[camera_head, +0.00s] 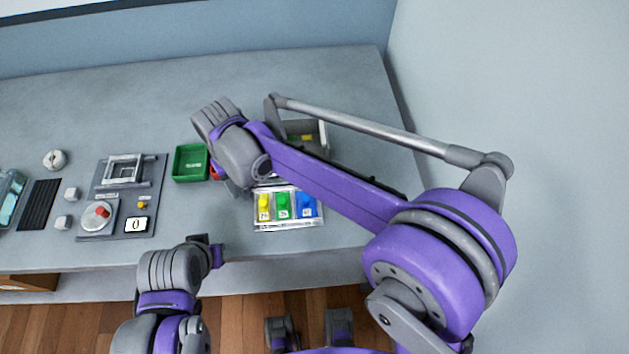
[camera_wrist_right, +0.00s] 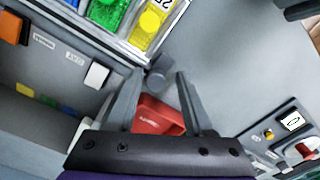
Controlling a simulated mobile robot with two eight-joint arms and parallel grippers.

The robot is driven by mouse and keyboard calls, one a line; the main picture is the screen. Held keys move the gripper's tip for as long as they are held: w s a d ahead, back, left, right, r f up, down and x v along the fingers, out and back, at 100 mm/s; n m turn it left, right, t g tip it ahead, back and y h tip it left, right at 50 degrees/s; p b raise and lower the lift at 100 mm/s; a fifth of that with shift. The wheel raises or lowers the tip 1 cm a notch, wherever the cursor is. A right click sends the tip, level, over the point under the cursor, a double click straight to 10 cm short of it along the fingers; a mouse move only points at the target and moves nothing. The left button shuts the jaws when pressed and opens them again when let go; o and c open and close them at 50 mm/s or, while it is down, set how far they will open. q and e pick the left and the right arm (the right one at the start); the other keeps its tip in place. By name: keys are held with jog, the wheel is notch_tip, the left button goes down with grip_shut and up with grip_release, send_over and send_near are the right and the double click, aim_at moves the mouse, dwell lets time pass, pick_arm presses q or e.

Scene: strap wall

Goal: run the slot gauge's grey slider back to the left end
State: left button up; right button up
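I cannot pick out the slot gauge or its grey slider for certain. In the right wrist view a grey panel (camera_wrist_right: 62,78) carries a pale grey-white block (camera_wrist_right: 96,75), an orange block (camera_wrist_right: 12,27) and small labels I cannot read. A short dark grey cylinder (camera_wrist_right: 158,77) shows between my right fingertips, nearer the left finger; I cannot tell whether they touch. My right gripper (camera_wrist_right: 160,72) is open, its fingers apart. In the head view my right arm hides this area. My left gripper (camera_head: 216,251) is near the table's front edge; its fingers are unclear.
A tray (camera_head: 289,223) with yellow, green and blue sections stands at the front. A panel (camera_head: 124,213) with a dial and display is at left. The table's back is clear.

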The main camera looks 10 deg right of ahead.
jog(key=shift+r, duration=0.1)
pick_arm(q)
jog(key=shift+w+r+p, duration=0.2)
jog(key=shift+r+p, duration=0.35)
jog(key=shift+r, duration=0.15)
jog(key=shift+w+r+p, duration=0.2)
jog(key=shift+r+p, duration=0.4)
jog(key=shift+r, duration=0.15)
jog(key=shift+w+r+p, duration=0.2)
jog(key=shift+r+p, duration=0.35)
jog(key=shift+r, duration=0.15)
pick_arm(e)
jog(key=shift+d+r, duration=0.1)
jog(key=shift+r, duration=2.85)
pick_arm(q)
jog(key=shift+f, duration=0.1)
